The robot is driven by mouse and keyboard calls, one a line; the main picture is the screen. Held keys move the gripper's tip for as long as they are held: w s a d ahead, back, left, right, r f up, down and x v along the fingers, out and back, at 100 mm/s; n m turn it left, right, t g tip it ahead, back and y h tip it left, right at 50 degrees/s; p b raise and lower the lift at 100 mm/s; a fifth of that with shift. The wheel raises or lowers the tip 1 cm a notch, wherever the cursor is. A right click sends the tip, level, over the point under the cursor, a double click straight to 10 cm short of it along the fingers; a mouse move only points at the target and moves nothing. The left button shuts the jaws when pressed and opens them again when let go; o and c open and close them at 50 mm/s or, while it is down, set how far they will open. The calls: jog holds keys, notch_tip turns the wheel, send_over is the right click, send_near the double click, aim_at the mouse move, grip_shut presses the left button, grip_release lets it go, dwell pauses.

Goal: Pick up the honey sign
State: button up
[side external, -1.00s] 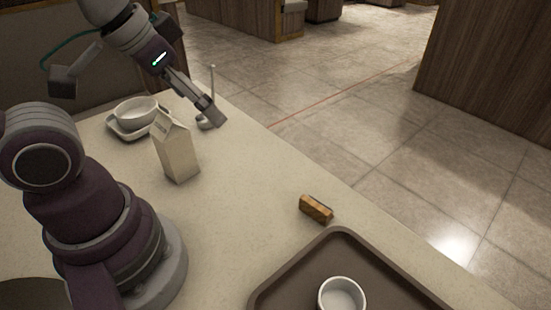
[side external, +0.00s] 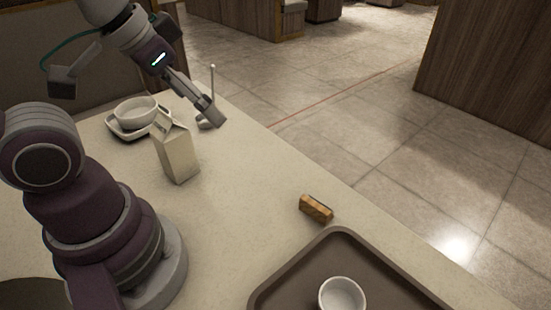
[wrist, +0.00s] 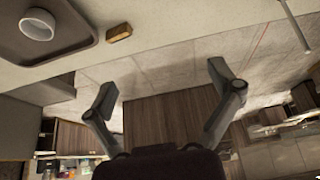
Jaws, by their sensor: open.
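A small golden-brown block with a dark top (side external: 316,208) lies on the table between the table edge and the tray; it may be the honey sign, but I cannot read any lettering. It also shows near the top of the wrist view (wrist: 119,32). My gripper (side external: 214,116) is at the far end of the table, well away from the block, close to a thin upright rod on a small round base (side external: 212,82). In the wrist view my gripper's fingers (wrist: 162,86) are spread apart with nothing between them.
A brown tray (side external: 275,283) with a white cup (side external: 341,295) is at the front right. A carton (side external: 177,153) stands mid-table, with a white bowl (side external: 136,112) on a square dish behind it. The table between carton and block is clear.

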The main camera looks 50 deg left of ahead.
jog(key=c, duration=0.3)
jog(key=shift+c, duration=0.2)
jog(key=n+g, duration=0.1)
jog(key=g, duration=0.5)
send_over(318, 204)
notch_tip(318, 204, down, 10)
jog(key=f, duration=1.1)
jog(key=shift+w+a, duration=0.2)
jog(key=shift+w, duration=0.05)
